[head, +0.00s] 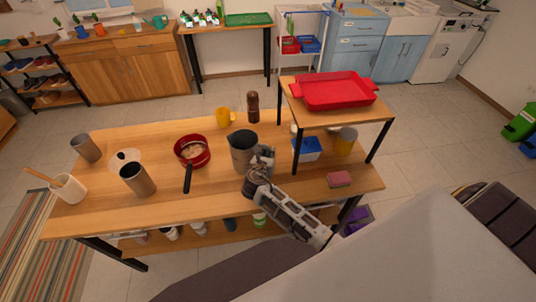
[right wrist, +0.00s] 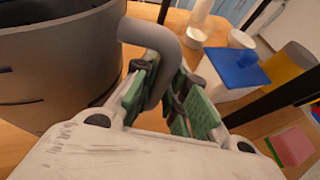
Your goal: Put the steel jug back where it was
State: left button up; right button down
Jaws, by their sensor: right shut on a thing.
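The steel jug (head: 242,150) is a dark grey metal vessel near the middle of the wooden table (head: 225,200). It looks upright; I cannot tell whether its base touches the table. My right gripper (head: 262,160) is at its right side. In the right wrist view the jug (right wrist: 60,70) fills the upper left, and its curved handle (right wrist: 165,50) passes between the green-padded fingers of my right gripper (right wrist: 170,100), which is shut on it. My left gripper is not in view.
A red pan (head: 192,150), a steel cup (head: 137,179) and a white utensil pot (head: 68,188) stand to the left. A yellow mug (head: 224,117) and a pepper mill (head: 253,106) stand behind. A raised shelf with a red tray (head: 335,90) is at right, a blue-lidded container (head: 306,149) under it.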

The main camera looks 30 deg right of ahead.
jog(key=c, duration=1.4)
grip_release()
jog(key=shift+c, duration=0.2)
jog(key=v, duration=1.2)
